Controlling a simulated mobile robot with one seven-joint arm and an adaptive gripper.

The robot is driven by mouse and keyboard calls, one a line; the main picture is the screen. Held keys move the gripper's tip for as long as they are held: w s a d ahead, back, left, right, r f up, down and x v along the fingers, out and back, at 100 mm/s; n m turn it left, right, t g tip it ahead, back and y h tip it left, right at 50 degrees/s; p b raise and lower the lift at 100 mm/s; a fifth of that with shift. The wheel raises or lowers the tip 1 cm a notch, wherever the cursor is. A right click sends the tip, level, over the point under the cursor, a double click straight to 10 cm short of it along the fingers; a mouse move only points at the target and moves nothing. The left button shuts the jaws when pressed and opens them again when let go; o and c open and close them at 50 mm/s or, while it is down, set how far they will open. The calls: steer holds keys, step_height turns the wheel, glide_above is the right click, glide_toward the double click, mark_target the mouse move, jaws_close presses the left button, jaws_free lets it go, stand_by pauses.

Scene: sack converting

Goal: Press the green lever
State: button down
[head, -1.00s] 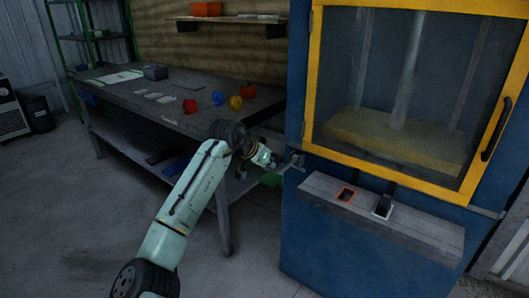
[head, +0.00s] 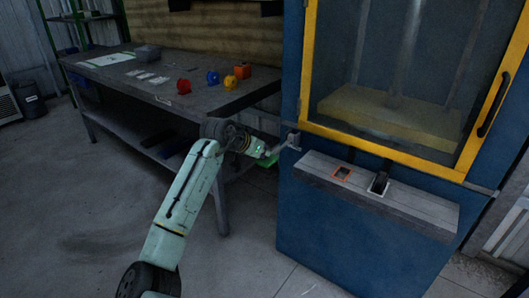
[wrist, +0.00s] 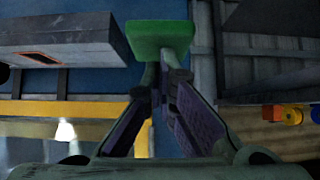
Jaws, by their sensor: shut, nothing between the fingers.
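The green lever (head: 266,161) sticks out low at the left side of the blue press, partly hidden behind my gripper in the head view. In the wrist view its flat green end (wrist: 162,38) is at the top centre, just beyond my fingertips. My gripper (head: 268,153) is at the press's left side, close to the lever. In the wrist view the dark fingers of my gripper (wrist: 160,82) come together, with nothing held between them. I cannot tell whether the fingertips touch the lever.
The blue press (head: 335,240) has a yellow-framed window and a grey ledge (head: 410,204) with an orange-rimmed square (head: 342,173) and a black switch (head: 379,183). A grey bracket (head: 292,141) sits on its left edge. A workbench (head: 210,101) with small coloured items stands behind my arm.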

step_height(320, 180, down, 8)
steer(key=t+h+b, duration=0.3)
steer(key=t+b, duration=0.1)
steer(key=b, duration=0.7)
steer(key=shift+d+f, duration=0.15)
steer(key=v, duration=1.2)
